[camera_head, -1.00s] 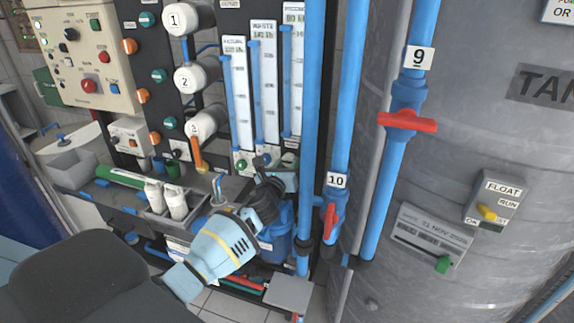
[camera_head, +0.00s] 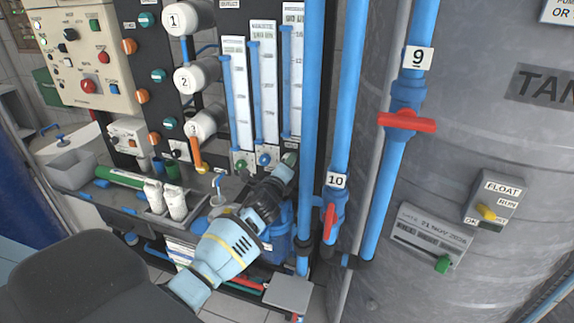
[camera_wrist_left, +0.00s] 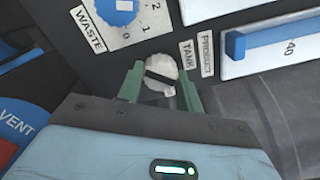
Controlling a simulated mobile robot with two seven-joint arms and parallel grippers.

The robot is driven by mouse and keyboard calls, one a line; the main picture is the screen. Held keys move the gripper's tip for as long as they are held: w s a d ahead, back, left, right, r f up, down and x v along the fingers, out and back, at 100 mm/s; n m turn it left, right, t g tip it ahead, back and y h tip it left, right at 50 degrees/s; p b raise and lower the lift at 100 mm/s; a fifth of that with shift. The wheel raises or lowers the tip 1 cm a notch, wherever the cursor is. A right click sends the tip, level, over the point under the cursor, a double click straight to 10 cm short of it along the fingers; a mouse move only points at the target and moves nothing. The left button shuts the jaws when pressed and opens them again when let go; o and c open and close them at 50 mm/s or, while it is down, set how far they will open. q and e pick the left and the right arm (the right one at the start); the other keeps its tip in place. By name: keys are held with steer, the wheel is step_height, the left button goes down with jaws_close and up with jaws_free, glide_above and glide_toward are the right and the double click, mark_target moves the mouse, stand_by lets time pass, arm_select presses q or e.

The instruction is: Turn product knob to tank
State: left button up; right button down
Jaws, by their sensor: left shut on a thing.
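The product knob (camera_wrist_left: 160,68) shows in the left wrist view as a pale round knob with a dark bar across its face. The TANK label (camera_wrist_left: 188,58) and the PRODUCT label (camera_wrist_left: 207,52) are on the panel just right of it. My left gripper (camera_wrist_left: 163,84) is shut on the knob, one finger on each side. In the head view my left gripper (camera_head: 287,170) reaches up to the panel below the rightmost flow meter and largely hides the knob. My right gripper is in neither view.
A blue waste knob (camera_wrist_left: 117,10) with a numbered dial sits up and left of the product knob. Blue pipes (camera_head: 347,100), valve 10 (camera_head: 330,218) and the grey tank (camera_head: 500,140) stand close to the right of my left gripper.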

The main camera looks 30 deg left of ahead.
arm_select(q)
steer(key=shift+n, duration=4.3)
steer(key=o, duration=1)
steer(key=shift+p+v, duration=0.3)
steer(key=shift+v, duration=3.65)
